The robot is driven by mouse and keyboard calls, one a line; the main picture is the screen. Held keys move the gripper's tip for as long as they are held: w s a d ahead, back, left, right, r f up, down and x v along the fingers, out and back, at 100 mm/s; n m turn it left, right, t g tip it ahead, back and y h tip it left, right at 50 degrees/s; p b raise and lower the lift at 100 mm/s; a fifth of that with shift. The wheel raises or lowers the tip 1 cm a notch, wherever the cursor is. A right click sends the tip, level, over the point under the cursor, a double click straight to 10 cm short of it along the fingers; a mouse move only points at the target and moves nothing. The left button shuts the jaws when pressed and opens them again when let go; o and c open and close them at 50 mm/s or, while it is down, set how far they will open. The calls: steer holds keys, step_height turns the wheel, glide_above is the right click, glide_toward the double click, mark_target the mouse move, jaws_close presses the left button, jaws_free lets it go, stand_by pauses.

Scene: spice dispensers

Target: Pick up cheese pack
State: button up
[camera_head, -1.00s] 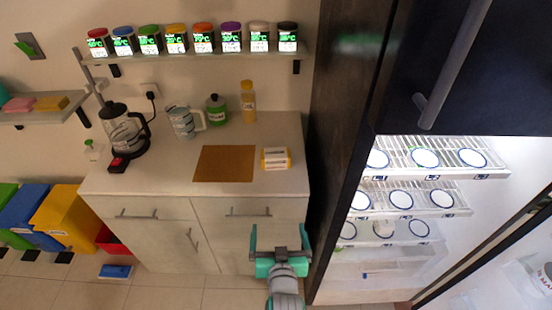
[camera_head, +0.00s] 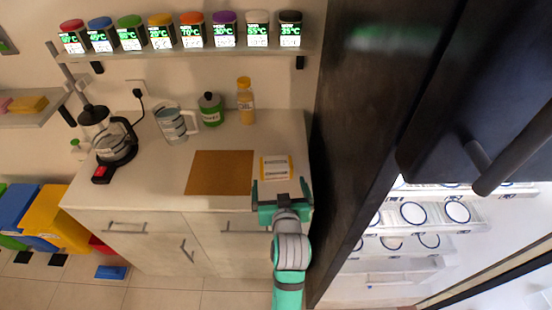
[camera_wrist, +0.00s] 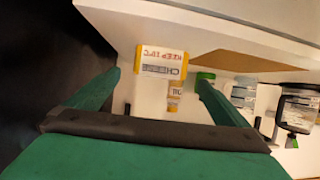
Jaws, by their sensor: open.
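The cheese pack (camera_head: 276,167) is a small white box with yellow edges. It lies on the counter just right of the brown board. In the wrist view the cheese pack (camera_wrist: 162,62) faces me, with its "CHEESE" and "KEEP 10°C" print upside down. My gripper (camera_head: 282,186) is at the counter's front edge, just in front of the pack. In the wrist view my gripper (camera_wrist: 155,92) has its green fingers spread wide, with the pack ahead between them and nothing held.
The counter (camera_head: 140,190) holds a brown board (camera_head: 220,172), a coffee maker (camera_head: 115,145), a striped mug (camera_head: 176,122), a green bottle (camera_head: 211,109) and a yellow bottle (camera_head: 246,101). A spice shelf (camera_head: 190,54) hangs above. The dark fridge side (camera_head: 345,130) stands close on the right.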

mark_target(275, 167)
steer(key=x, duration=1.1)
steer(key=shift+w+a+r, duration=0.1)
steer(key=shift+w+r, duration=0.05)
steer(key=shift+w, duration=0.15)
steer(key=shift+s, duration=0.1)
steer(key=c, duration=1.1)
steer(key=shift+a, duration=0.1)
steer(key=shift+r, duration=0.15)
